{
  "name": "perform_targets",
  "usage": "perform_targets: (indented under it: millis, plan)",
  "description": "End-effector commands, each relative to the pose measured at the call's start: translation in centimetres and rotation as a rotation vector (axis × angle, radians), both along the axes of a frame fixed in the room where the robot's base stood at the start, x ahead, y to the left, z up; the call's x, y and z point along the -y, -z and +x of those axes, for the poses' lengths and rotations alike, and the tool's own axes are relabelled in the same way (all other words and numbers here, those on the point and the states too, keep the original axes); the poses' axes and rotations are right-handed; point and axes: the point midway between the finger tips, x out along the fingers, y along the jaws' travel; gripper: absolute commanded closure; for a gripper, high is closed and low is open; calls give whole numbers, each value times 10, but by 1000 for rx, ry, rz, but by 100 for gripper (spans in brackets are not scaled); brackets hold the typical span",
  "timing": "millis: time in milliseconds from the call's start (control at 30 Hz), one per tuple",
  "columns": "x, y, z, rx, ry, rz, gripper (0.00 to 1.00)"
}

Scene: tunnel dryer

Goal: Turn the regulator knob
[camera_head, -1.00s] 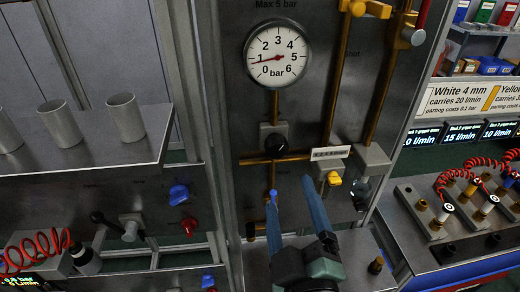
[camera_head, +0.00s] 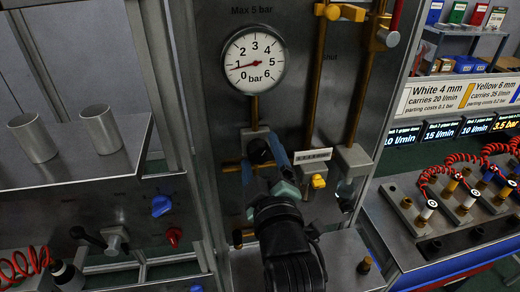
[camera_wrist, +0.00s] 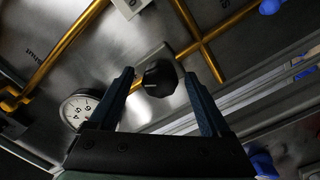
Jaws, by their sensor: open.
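The black regulator knob (camera_head: 258,152) sits on its grey block on the panel, below a round pressure gauge (camera_head: 253,60) whose red needle points near 1 bar. My gripper (camera_head: 262,160) is at the knob and partly hides it. In the wrist view the knob (camera_wrist: 160,80) shows between the two blue fingers (camera_wrist: 159,76), with a visible gap on each side. The fingers are apart and hold nothing. I cannot tell how deep the knob lies between them.
Brass pipes (camera_head: 314,90) run beside the knob. A yellow knob (camera_head: 318,181) with a white label plate (camera_head: 313,155) is just to the right. Metal cups (camera_head: 101,130) stand on the left shelf. A bench with red coiled hoses (camera_head: 455,160) is at the right.

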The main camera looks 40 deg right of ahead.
Motion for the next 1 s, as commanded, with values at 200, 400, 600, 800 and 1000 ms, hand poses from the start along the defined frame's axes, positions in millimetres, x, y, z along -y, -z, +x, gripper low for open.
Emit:
perform_targets:
  millis: [200, 400, 600, 800, 1000]
  plan:
    - [3, 0, 5, 0, 0, 0, 18]
    - [3, 0, 5, 0, 0, 0, 22]
    - [3, 0, 5, 0, 0, 0, 58]
    - [3, 0, 5, 0, 0, 0, 94]
    - [3, 0, 5, 3, 0, 4, 100]
